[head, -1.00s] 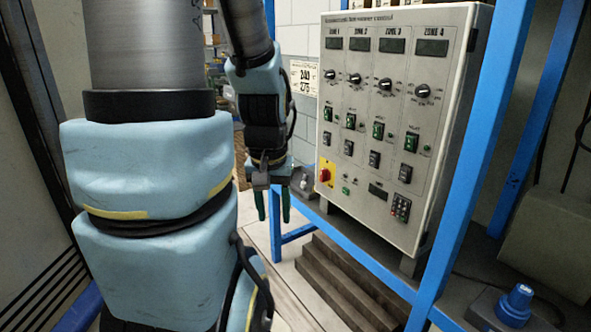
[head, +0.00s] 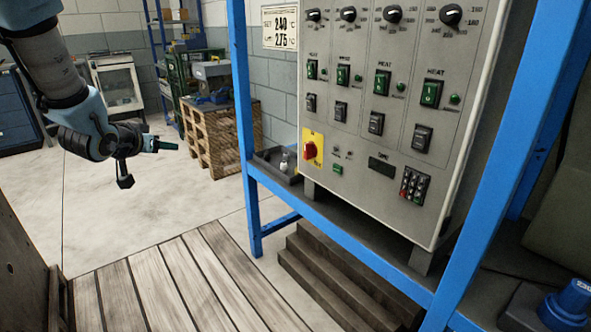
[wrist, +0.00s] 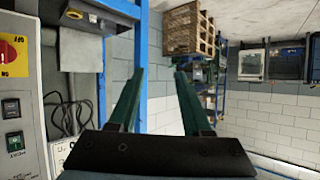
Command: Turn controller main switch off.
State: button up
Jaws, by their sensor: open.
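The controller (head: 340,182) is a light grey panel on a blue frame. Its main switch (head: 310,151) is a red rotary knob on a yellow plate at the panel's lower left. In the wrist view the red knob (wrist: 8,52) shows at the left edge, with "OFF" lettering on its plate. My gripper (head: 165,146) is left of the panel, well apart from the switch, with its green fingers pointing right. In the wrist view the two green fingers (wrist: 157,100) are apart with nothing between them.
The blue frame post (head: 242,110) stands between my gripper and the panel. A small tray (head: 270,163) sits on the frame's shelf beside the switch. A wooden pallet stack (head: 215,140) is behind. Wooden boards (head: 180,285) lie below, and the space above them is free.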

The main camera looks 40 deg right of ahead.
jog(key=s+d+f+m+g+h+b, duration=0.2)
jog(key=s+d+h, duration=0.1)
jog(key=d, duration=0.3)
jog(key=s+d+f+m+g+h+b, duration=0.1)
jog(key=s+d+f+m+h+b, duration=0.15)
jog(key=d, duration=0.45)
jog(key=m+g+h+b, duration=0.2)
jog(key=m+g+h, duration=0.2)
jog(key=g, duration=0.3)
send_near(305, 145)
jog(key=d, duration=0.8)
jog(key=shift+s+d+r+p, duration=0.1)
jog(key=shift+s+d+p, duration=0.1)
jog(key=shift+s+p, duration=0.1)
grip_shut()
